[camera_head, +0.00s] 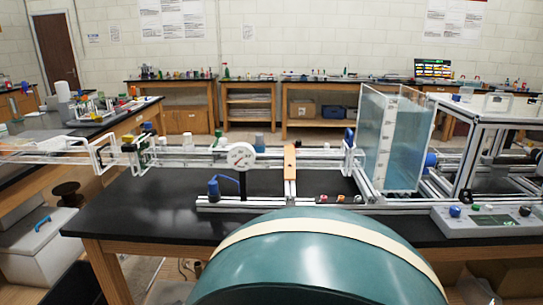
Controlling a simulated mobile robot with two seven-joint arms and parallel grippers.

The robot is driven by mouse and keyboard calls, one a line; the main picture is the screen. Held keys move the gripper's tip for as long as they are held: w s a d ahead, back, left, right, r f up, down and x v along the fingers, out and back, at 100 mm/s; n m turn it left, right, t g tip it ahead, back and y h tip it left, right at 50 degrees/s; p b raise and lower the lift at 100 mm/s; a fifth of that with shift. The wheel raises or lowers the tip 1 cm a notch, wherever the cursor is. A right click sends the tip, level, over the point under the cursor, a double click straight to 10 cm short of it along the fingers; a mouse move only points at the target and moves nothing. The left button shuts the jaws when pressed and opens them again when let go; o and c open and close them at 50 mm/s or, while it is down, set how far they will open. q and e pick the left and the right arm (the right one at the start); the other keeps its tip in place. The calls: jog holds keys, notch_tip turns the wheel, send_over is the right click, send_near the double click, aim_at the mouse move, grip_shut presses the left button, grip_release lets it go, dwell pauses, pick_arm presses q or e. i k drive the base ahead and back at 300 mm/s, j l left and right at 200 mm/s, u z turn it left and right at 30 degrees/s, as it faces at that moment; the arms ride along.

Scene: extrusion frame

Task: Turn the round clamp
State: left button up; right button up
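A long aluminium extrusion frame (330,206) lies on the black bench, with rails, posts and small fittings. Small blue round fittings sit on it: one on the upper rail (349,137) just left of the water tank, and one behind the tank's right side (431,160). I cannot tell which part, if either, is the round clamp. A white dial gauge (240,157) stands on a post at the left part of the frame, with a blue fitting (213,187) below it. Neither of my grippers is in view.
A clear tank of bluish water (405,140) stands in the frame. A control box (487,220) with knobs sits at the right front. A large green rounded shape (300,270) with a beige band fills the near foreground. The black bench top (135,205) is clear at left.

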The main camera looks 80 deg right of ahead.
aim_at(148, 126)
jog(key=z, duration=2.25)
jog(key=j+z, duration=0.25)
jog(key=z, duration=0.15)
jog(key=j+z, duration=0.25)
jog(key=z, duration=0.15)
jog(key=j+z, duration=0.15)
jog(key=j, duration=0.2)
jog(key=k+j+z, duration=0.15)
jog(key=j, duration=0.2)
jog(key=j+z, duration=0.1)
jog(key=j, duration=0.2)
jog(key=k, duration=0.05)
